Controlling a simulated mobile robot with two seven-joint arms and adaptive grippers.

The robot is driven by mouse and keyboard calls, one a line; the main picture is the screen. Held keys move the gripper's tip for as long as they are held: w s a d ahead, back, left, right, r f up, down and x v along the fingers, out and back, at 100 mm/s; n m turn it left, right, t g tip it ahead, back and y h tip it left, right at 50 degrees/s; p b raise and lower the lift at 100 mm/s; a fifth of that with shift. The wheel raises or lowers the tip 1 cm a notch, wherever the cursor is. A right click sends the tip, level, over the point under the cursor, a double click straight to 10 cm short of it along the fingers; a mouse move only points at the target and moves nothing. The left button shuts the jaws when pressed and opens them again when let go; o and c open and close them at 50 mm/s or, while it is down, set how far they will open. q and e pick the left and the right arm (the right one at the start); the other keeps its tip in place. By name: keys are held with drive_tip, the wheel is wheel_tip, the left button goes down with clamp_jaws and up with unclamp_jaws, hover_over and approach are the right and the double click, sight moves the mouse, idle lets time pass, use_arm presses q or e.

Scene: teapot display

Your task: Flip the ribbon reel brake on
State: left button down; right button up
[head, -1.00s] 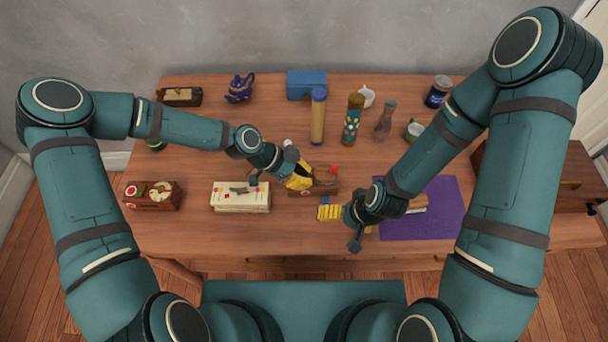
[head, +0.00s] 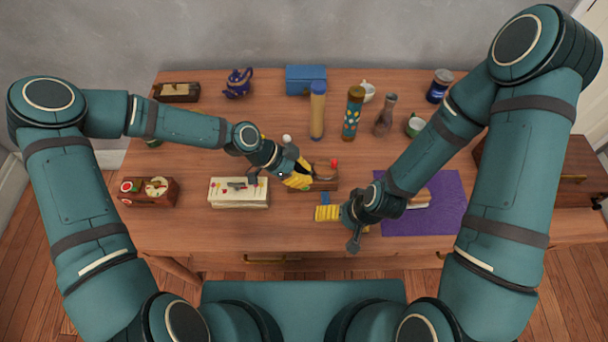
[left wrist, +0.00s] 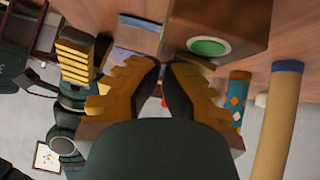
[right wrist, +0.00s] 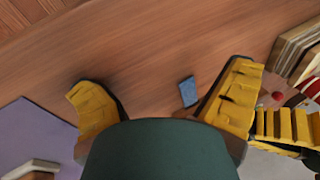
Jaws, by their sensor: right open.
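A low wooden box (head: 325,185) with a red knob (head: 334,163) stands mid-table; I take it as the reel brake, but no label shows. In the left wrist view a wooden box (left wrist: 232,18) carries a green disc (left wrist: 207,46) in a pale ring. My left gripper (head: 304,177) is over the box's left part and hides some of it. In the left wrist view its fingertips are close together with a narrow gap and nothing visibly held. My right gripper (right wrist: 165,95) is open and empty, low at the table front right of the box.
A cream block (head: 240,195) and a wooden box with discs (head: 148,195) stand left. A blue-capped cylinder (head: 317,115) and a patterned cylinder (head: 352,118) stand behind. A purple mat (head: 450,205) lies right. A small blue piece (right wrist: 188,91) lies near my right gripper.

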use_arm(q)
drive_tip(key=shift+w+a, duration=0.3)
drive_tip(key=shift+w, duration=0.25)
drive_tip(key=shift+a+r, duration=0.2)
drive_tip(key=v, duration=0.7)
drive_tip(key=shift+a+r, duration=0.2)
drive_tip(key=shift+r, duration=0.05)
drive_tip(key=shift+r, duration=0.1)
